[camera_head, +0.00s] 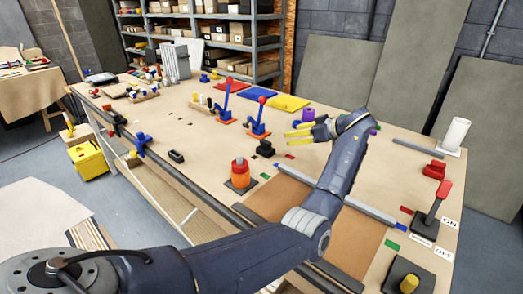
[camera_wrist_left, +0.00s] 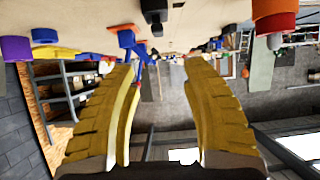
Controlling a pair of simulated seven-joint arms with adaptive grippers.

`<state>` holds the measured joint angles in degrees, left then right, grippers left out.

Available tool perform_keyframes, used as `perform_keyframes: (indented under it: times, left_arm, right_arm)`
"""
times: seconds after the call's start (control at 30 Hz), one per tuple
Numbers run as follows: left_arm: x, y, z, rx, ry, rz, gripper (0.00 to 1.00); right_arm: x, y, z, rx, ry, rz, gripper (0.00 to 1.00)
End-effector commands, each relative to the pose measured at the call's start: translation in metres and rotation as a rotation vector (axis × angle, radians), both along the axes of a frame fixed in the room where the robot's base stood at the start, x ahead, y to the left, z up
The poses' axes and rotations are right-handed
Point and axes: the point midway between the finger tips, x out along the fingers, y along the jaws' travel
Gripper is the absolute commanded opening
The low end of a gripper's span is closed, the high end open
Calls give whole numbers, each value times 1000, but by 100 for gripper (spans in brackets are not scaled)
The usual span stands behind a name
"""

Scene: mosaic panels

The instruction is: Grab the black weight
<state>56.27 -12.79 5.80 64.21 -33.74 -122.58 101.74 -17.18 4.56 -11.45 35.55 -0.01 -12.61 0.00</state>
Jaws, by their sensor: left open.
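A small black block with a knob on top, which looks like the black weight (camera_head: 265,149), stands on the table just left of and nearer than my left gripper (camera_head: 294,129). In the left wrist view the black weight (camera_wrist_left: 154,12) shows upside down at the top edge, partly cut off, above the gap between my fingers. My left gripper (camera_wrist_left: 163,72) has yellow fingers spread apart with nothing between them. It is held over the table, apart from the weight. My right gripper is not in view.
An orange cylinder on a dark base (camera_head: 240,174) stands left of the weight. Blue levers with red knobs (camera_head: 259,117) stand behind it. A purple piece (camera_head: 308,115) is beyond my gripper. A brown panel (camera_head: 285,200) lies nearer, partly under my arm.

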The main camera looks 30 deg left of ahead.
Motion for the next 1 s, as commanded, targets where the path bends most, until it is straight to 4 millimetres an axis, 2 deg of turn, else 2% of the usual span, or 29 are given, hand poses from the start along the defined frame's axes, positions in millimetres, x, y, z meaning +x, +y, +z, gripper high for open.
perform_keyframes:
  times: [0.07,0.17,0.7,1.0]
  left_arm:
    - [2,-8,-3,-7,-13,-5,47]
    - [3,-3,-7,-7,-20,-5,47]
    - [13,77,-50,-7,-20,-4,47]
    - [16,93,-60,-8,-19,-6,47]
  right_arm:
    - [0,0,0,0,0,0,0]
    - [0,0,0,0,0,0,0]
    - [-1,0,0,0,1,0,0]
    - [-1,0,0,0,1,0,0]
